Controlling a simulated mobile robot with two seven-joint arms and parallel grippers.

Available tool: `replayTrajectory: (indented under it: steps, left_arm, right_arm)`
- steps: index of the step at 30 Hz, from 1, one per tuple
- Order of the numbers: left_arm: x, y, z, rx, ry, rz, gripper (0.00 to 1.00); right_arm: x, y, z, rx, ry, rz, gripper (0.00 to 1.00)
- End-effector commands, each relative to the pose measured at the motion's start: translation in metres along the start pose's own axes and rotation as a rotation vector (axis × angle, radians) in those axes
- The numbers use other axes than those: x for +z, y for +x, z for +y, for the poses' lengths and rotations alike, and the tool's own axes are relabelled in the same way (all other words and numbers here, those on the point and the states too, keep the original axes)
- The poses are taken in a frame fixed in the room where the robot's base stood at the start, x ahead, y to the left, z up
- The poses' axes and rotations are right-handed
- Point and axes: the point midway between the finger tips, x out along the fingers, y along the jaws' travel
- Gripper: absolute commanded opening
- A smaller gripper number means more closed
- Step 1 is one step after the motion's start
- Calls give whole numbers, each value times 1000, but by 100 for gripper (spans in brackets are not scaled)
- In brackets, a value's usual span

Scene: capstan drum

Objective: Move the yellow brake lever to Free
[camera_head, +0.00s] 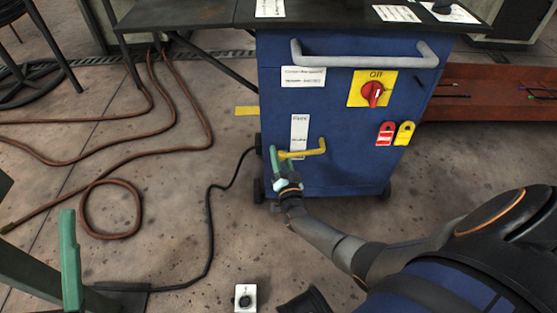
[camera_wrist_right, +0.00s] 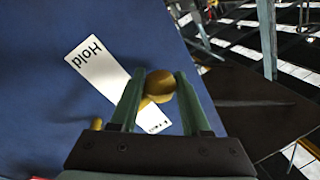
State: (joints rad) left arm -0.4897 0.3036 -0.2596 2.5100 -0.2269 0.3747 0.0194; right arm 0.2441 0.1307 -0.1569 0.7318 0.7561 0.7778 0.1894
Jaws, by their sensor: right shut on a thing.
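The yellow brake lever (camera_head: 308,153) is on the front of the blue cabinet (camera_head: 340,120), below a white label plate (camera_head: 299,133). It runs nearly level, bent up at its right end. My right gripper (camera_head: 280,160) is at its left end. In the right wrist view, the green fingers (camera_wrist_right: 160,90) are shut on the lever's round yellow knob (camera_wrist_right: 160,82). The plate there (camera_wrist_right: 98,70) reads "Hold" at its far end; its other end, partly hidden by the fingers, seems to read "Free". A green finger of my left gripper (camera_head: 70,255) shows at lower left, away from the cabinet.
Above the lever are a grey handle bar (camera_head: 365,60) and a red rotary switch (camera_head: 373,94) on a yellow plate. Red and yellow tags (camera_head: 396,133) hang at right. A black cable (camera_head: 212,220) and brown hoses (camera_head: 150,150) lie on the floor at left.

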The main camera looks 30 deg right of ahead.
Motion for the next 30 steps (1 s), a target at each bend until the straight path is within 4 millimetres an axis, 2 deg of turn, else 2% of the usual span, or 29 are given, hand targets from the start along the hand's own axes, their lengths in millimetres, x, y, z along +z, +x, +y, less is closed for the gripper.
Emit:
replayTrajectory:
  steps: [1,9,18,30]
  left_arm:
    - [-3,3,-2,-1,0,2,100]
    - [-12,9,-6,-1,-4,11,100]
    - [-19,15,-10,-1,-13,18,100]
    - [-24,19,-13,-5,-15,22,100]
  right_arm:
    - [-9,2,-6,-6,44,15,0]
    - [-38,4,-24,-17,296,64,0]
    - [-68,5,-34,-27,533,112,0]
    - [-90,5,-37,-33,705,145,0]
